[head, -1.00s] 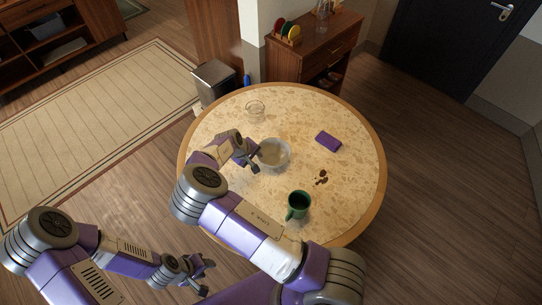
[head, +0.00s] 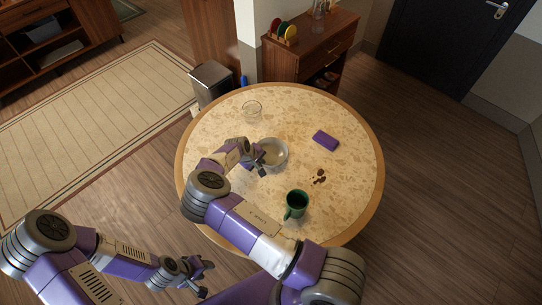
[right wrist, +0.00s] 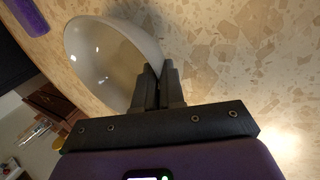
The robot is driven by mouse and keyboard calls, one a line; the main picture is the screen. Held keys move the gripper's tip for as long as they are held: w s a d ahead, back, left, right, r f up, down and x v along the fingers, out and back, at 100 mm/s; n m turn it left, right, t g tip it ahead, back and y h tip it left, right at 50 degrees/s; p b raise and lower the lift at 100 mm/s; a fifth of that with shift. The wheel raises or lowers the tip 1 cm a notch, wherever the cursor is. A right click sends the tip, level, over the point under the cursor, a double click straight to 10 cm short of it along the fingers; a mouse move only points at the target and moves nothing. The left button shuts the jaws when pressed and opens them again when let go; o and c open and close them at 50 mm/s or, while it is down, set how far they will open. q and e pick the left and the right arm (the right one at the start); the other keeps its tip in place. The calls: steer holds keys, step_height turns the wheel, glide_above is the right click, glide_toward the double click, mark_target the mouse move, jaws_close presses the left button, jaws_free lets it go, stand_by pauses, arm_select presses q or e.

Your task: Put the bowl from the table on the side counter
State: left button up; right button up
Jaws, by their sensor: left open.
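A pale, glassy bowl (head: 275,151) stands on the round table (head: 341,184), left of its middle. My right gripper (head: 260,160) is at the bowl's near left side. In the right wrist view its two fingers (right wrist: 160,84) are close together with the bowl's rim (right wrist: 152,45) between them. The bowl looks upright, and I see no clear gap under it. My left gripper (head: 203,278) is open and empty, low over the floor left of the table. A wooden side counter (head: 329,36) stands behind the table.
A green mug (head: 296,204), brown spots (head: 319,177), a purple block (head: 325,140) and a clear glass dish (head: 252,110) are on the table. A rack of coloured plates (head: 282,32) and glassware (head: 319,10) stand on the counter. A bin (head: 211,83) stands behind the table.

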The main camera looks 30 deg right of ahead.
steer(key=shift+r, duration=0.15)
jaws_close()
steer(key=shift+w+r, duration=0.1)
steer(key=shift+r, duration=0.3)
step_height(320, 180, up, 9)
steer(key=shift+f+p, duration=0.1)
steer(key=shift+p, duration=0.35)
steer(key=shift+s+a+r, duration=0.2)
steer(key=shift+s+r, duration=0.05)
steer(key=s+a+r+m+b, duration=0.1)
steer(key=s+a, duration=0.2)
steer(key=s, duration=0.4)
steer(key=s+a+r+m+g+b, duration=0.1)
steer(key=s+a+r+m, duration=0.1)
steer(key=s+a, duration=0.2)
steer(key=s, duration=0.3)
steer(key=shift+r+g, duration=0.2)
steer(key=shift+g, duration=0.1)
